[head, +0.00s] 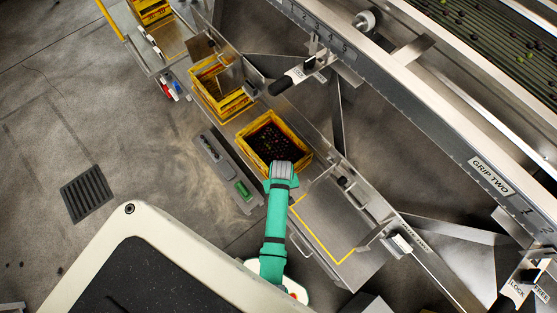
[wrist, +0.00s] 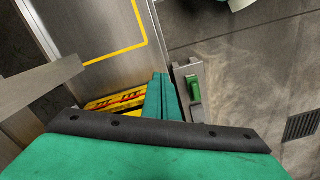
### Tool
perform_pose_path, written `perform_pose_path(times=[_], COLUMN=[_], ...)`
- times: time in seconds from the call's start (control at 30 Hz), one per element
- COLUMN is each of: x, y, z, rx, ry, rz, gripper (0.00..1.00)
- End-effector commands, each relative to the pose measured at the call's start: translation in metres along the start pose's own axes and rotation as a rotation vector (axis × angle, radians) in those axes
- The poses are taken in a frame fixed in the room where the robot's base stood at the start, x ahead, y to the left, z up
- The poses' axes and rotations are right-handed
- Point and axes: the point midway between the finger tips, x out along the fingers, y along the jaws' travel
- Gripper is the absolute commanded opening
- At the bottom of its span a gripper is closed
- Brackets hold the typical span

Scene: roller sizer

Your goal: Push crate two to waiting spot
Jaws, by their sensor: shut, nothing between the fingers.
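A yellow crate (head: 307,153) holding dark round fruit stands on the metal bench, below the sizer. Its yellow side with red marks also shows in the wrist view (wrist: 112,102); I cannot read a crate number. My gripper (head: 281,166) is shut and empty at this crate's near edge, covering part of its rim. In the wrist view the green fingers (wrist: 160,98) point at the crate's side; I cannot tell whether they touch it. A yellow-outlined empty spot (head: 325,215) lies on the bench to the lower right of the crate, and its outline shows in the wrist view (wrist: 142,22).
Another yellow crate (head: 213,68) stands up the bench to the left, and one more (head: 150,13) is at the top. A side ledge (head: 217,160) carries a green block (head: 243,190). Metal brackets and a lever (head: 288,82) border the bench. Floor at left is open.

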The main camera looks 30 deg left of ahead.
Motion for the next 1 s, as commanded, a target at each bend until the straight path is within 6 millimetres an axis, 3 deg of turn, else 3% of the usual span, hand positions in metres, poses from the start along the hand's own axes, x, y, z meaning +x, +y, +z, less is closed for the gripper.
perform_pose_path(times=[0.17,0.6,0.73,1.0], x=[0.02,0.098,0.096,0.097], y=[0.0,0.0,0.001,0.0], z=[0.0,0.0,-0.022,-0.039], rx=[-0.001,0.0,-0.001,0.0], ry=[-0.002,-0.001,0.004,0.001], rz=[-0.001,0.0,0.002,0.0], gripper=[0.0,0.0,0.0,0.0])
